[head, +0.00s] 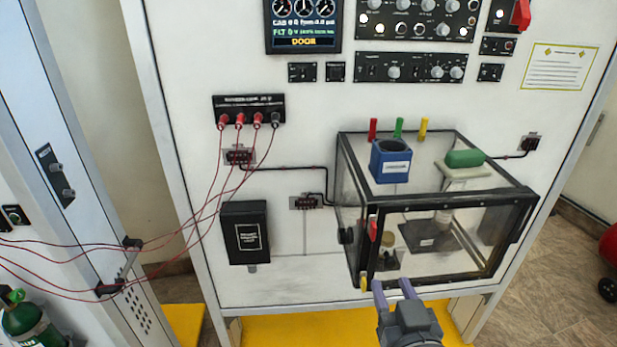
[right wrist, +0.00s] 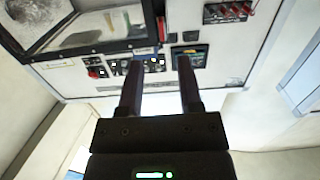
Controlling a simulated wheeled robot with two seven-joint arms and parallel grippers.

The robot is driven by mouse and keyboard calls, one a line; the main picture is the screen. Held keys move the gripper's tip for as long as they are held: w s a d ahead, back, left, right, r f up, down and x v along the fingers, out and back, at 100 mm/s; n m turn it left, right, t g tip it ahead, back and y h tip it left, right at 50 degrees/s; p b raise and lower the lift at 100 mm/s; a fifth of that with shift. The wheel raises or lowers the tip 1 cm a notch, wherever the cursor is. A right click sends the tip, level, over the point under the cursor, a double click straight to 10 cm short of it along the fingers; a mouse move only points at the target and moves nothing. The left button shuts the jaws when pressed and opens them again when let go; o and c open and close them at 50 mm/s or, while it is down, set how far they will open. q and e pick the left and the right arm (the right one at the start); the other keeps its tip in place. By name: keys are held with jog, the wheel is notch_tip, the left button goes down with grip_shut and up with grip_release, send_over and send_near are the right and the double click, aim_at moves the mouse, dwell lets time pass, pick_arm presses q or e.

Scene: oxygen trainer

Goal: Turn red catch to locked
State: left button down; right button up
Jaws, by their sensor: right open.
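The red catch (head: 373,229) is a small upright red piece on the front left edge of the clear, black-framed box (head: 437,281). A yellow piece (head: 363,282) sits lower on the same edge. My right gripper (head: 393,287) is below and slightly right of the red catch, apart from it, near the box's bottom front edge. Its two fingers are spread with nothing between them, as the right wrist view (right wrist: 158,70) also shows. My left gripper is not in view.
Red cables (head: 205,215) run left. Open space lies before the box.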

aim_at(376, 229)
jog(key=shift+t, duration=0.3)
jog(key=w, duration=0.3)
jog(key=w+r, duration=0.1)
jog(key=w, duration=0.2)
jog(key=w+r, duration=0.1)
jog(key=w, duration=0.2)
jog(key=shift+w+a+r+p, duration=0.15)
jog(key=shift+w+a+p, duration=0.05)
jog(key=shift+w+p, duration=0.15)
jog(key=shift+c, duration=0.3)
grip_shut()
